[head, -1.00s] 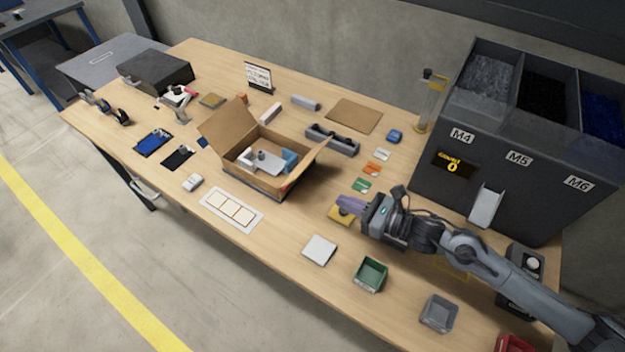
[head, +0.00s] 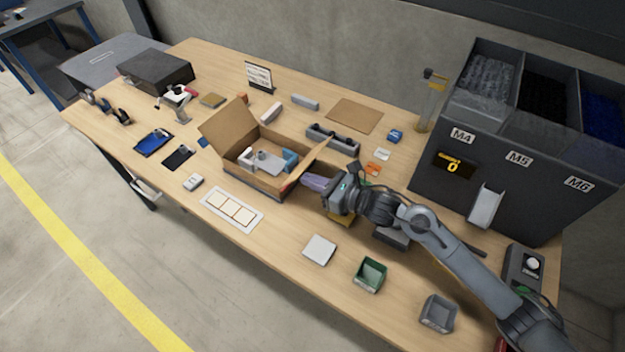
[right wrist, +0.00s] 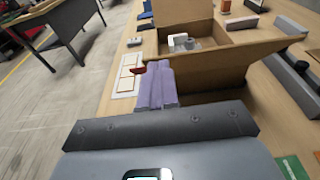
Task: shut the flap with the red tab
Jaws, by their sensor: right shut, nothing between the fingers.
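An open cardboard box (head: 262,184) stands on the table with small parts inside. One flap stands up at its back left; the right flap (head: 308,162) tilts outward, and it also shows in the right wrist view (right wrist: 240,61). A red tab (right wrist: 137,69) shows in the right wrist view just left of my fingertips, partly hidden by them. My right gripper (head: 305,181) is shut and empty, with its purple fingers close to the box's right side, below the flap. I cannot tell whether they touch it. My left gripper is not in view.
A grey parts tray (head: 332,140) lies behind the box. A white card holder (head: 232,210) lies in front of it. A white square (head: 319,249) and a green bin (head: 370,274) are near the front edge. A tall dark dispenser (head: 480,190) stands at the right.

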